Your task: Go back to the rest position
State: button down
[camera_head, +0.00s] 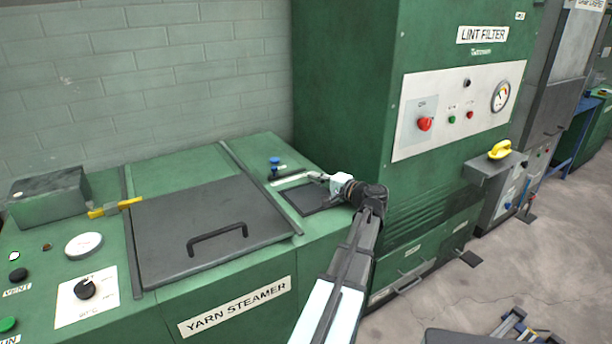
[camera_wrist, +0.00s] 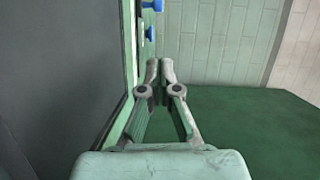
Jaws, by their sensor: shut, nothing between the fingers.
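My gripper (camera_wrist: 160,70) is in the wrist view with its two fingertips together and nothing between them. In the head view, my gripper (camera_head: 316,176) is at the end of my arm, above the right end of the green yarn steamer (camera_head: 330,240). It points left, close to the steamer's dark lid (camera_head: 200,220). The lid is shut and has a black handle (camera_head: 217,238). My arm hides part of the dark recessed plate (camera_head: 305,199) on the steamer top. Whether my gripper touches the steamer top cannot be told.
The tall green lint filter cabinet (camera_head: 400,60) stands right behind my arm. Blue knobs (camera_head: 275,165) stand on the steamer behind my gripper. A yellow-handled lever (camera_head: 115,208) is left of the lid. The concrete floor (camera_head: 560,240) at the right is mostly open.

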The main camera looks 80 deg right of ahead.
jog(key=shift+s+a, duration=0.2)
jog(key=shift+s, duration=0.25)
